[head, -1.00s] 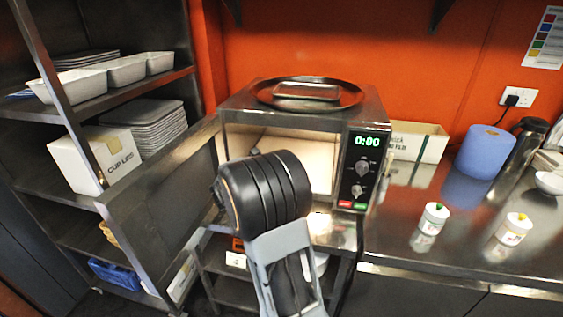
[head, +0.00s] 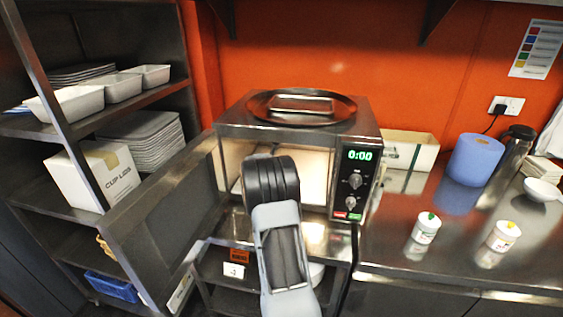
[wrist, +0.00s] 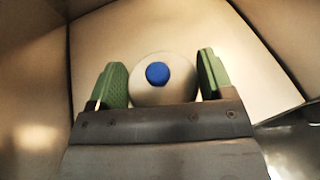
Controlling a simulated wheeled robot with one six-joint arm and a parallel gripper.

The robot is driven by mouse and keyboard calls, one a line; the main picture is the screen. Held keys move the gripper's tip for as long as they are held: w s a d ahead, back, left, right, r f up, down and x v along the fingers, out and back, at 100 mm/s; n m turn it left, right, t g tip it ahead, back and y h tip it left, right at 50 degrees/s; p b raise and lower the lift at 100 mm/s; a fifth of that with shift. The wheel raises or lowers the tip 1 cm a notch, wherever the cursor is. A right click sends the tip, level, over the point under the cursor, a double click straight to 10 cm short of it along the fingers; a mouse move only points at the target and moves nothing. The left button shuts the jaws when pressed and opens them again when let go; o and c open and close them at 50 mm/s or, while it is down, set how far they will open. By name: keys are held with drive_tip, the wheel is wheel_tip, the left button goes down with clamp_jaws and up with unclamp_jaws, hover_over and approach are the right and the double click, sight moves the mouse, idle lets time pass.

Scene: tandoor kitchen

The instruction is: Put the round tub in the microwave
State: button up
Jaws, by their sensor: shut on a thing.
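The microwave (head: 356,187) stands on the steel counter with its door (head: 163,222) swung open to the left. Its display reads 0:00 and its cavity is lit. In the head view my arm covers part of the opening and hides my gripper and what it holds. In the wrist view my gripper (wrist: 160,76) is inside the pale cavity. Its green-padded fingers are shut on the round tub (wrist: 165,96), which is off-white with a blue spot on its top. Whether the tub touches the cavity floor cannot be told.
To the right on the counter are a blue roll (head: 474,160), a dark flask (head: 508,158) and two small white pots (head: 426,228). A shelf rack (head: 150,88) stands left, close to the open door.

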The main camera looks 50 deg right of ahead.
drive_tip(key=shift+w+d+r+p, duration=0.1)
drive_tip(key=shift+w+d+p, duration=0.05)
drive_tip(key=shift+d, duration=0.5)
drive_tip(key=shift+w+d+p, duration=0.15)
drive_tip(key=shift+d, duration=0.45)
drive_tip(key=shift+a, duration=0.15)
drive_tip(key=shift+f, duration=0.3)
drive_tip(key=shift+f, duration=0.1)
drive_tip(key=o, duration=1.4)
